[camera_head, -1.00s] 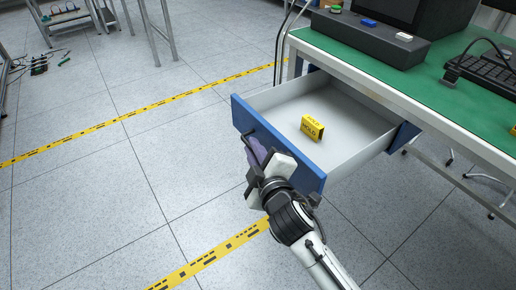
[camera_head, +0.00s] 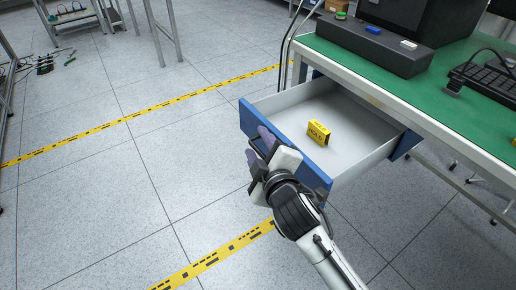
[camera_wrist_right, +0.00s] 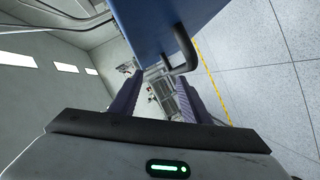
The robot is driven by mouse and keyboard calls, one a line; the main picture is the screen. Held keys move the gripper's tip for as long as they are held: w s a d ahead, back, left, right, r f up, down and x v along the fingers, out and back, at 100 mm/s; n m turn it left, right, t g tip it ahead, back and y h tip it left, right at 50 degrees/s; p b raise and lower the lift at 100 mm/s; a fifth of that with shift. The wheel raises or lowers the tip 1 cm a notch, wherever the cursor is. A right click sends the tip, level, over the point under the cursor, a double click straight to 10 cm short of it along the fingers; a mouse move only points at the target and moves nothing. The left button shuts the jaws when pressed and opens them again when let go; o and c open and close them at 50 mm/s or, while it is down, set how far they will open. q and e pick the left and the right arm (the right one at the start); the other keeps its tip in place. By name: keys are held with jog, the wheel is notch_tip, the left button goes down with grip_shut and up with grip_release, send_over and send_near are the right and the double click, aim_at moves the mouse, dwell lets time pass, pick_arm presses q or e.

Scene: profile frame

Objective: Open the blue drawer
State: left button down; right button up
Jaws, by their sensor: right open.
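The blue drawer (camera_head: 248,122) is pulled out from under the workbench, and its white inside shows. A yellow box (camera_head: 318,132) lies in it. My right gripper (camera_head: 258,145) is at the outer side of the drawer's front, and its purple fingers are apart. In the right wrist view the blue front (camera_wrist_right: 155,22) is at the top, with its dark bar handle (camera_wrist_right: 186,48) just beyond the open right fingers (camera_wrist_right: 156,98). Nothing shows between the fingertips. Whether a finger touches the handle cannot be told. My left gripper is not in view.
The green-topped workbench (camera_head: 440,92) stands at the right, with a dark console (camera_head: 372,45) and a keyboard (camera_head: 488,75) on it. Yellow floor tape (camera_head: 135,115) crosses the floor. The floor left of the drawer is clear.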

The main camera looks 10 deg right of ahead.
aim_at(266, 151)
notch_tip(266, 151, up, 7)
jog(key=shift+f+t+p, duration=0.15)
jog(key=shift+t+p, duration=0.15)
jog(key=shift+p, duration=0.15)
jog(key=shift+f, duration=0.15)
jog(key=shift+h, duration=0.3)
jog(key=s+d+f+p, duration=0.2)
jog(key=f, duration=0.1)
jog(key=shift+s, duration=0.4)
jog(key=s+f+p, duration=0.2)
jog(key=s+f, duration=0.3)
jog(key=s, duration=0.1)
jog(key=x, duration=1)
jog(key=shift+w+d+r+b, duration=0.1)
jog(key=shift+w+d+b, duration=0.05)
jog(key=shift+b, duration=0.15)
jog(key=shift+c, duration=0.4)
grip_shut()
